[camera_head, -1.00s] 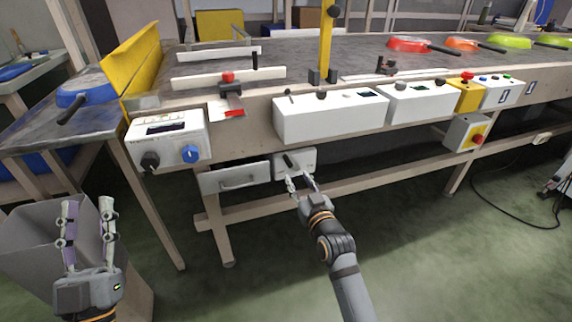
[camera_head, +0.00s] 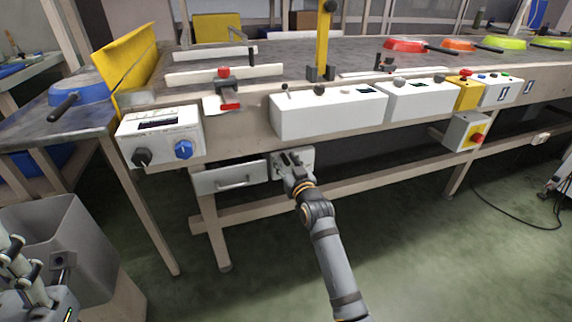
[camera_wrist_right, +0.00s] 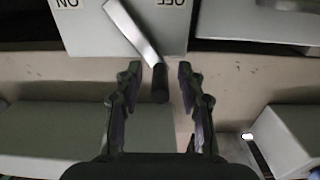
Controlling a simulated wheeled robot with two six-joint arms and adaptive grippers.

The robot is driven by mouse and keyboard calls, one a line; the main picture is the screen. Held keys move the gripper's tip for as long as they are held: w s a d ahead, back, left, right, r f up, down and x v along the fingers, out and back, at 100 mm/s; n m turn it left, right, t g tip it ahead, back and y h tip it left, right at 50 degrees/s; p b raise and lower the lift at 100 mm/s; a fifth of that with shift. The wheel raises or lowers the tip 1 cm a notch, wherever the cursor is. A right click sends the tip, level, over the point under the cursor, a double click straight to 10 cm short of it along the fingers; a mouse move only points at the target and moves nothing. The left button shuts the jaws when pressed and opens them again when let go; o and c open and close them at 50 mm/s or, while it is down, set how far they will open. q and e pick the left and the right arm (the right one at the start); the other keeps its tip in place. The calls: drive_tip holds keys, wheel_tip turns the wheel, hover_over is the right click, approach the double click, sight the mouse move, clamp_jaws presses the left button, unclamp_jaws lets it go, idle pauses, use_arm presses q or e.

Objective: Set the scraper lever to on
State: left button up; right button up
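The scraper lever is a flat metal bar (camera_wrist_right: 133,33) with a black grip (camera_wrist_right: 160,82), on a grey box (camera_wrist_right: 85,35) under the conveyor. The box carries upside-down ON and OFF labels in the right wrist view, ON left and OFF right. The lever's grip end slants to the OFF side there. The box (camera_head: 307,157) is partly covered by my right gripper in the head view. My right gripper (camera_wrist_right: 158,76) is open, its fingers on either side of the black grip; contact is not clear. My left gripper (camera_head: 14,243) is at the lower left, partly cut off, its fingers apart.
A drawer (camera_head: 220,182) with a handle is beside the lever box. A control box with knobs (camera_head: 160,140) and white boxes (camera_head: 325,115) line the conveyor edge above. A grey bin (camera_head: 65,235) stands at the lower left. Coloured pans lie on the belt.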

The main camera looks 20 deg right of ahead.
drive_tip(key=shift+c, duration=0.2)
clamp_jaws()
